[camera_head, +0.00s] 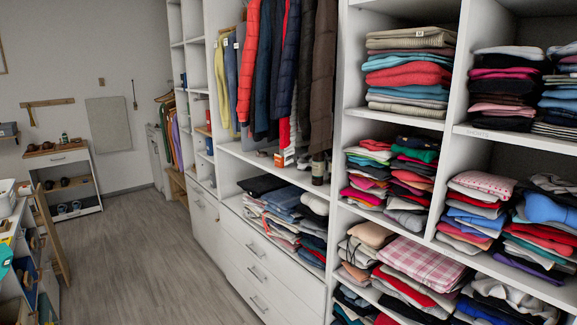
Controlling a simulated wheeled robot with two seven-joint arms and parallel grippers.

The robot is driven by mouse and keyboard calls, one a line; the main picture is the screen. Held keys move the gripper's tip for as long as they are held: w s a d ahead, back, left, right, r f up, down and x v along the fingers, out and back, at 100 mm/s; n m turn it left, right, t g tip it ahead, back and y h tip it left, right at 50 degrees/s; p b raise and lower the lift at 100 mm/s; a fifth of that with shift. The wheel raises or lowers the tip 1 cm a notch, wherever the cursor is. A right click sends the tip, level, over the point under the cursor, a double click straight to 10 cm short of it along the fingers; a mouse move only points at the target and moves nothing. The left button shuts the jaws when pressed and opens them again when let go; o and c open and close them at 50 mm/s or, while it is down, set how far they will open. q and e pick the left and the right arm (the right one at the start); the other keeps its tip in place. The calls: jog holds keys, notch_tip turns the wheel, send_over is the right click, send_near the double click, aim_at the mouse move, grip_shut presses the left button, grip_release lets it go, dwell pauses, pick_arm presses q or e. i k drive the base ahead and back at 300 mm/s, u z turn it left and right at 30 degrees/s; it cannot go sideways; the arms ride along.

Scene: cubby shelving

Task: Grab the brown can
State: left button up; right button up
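A small dark brown container with a pale label (318,174), which looks like a can or bottle, stands upright near the front edge of the white shelf (240,152) below the hanging jackets. Its top is close under the dark brown jacket, and I cannot make out its upper end clearly. Neither of my grippers shows in this view.
A white and red box (284,158) stands left of the brown container. Jackets (285,65) hang above. Folded clothes (285,215) fill the compartment below, over drawers (258,272). Cubbies of folded clothes (410,70) stand at right. The wooden floor (150,260) is open at left.

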aim_at(317, 159)
jog(key=u, duration=0.65)
jog(key=i, duration=1.05)
jog(key=u, duration=0.25)
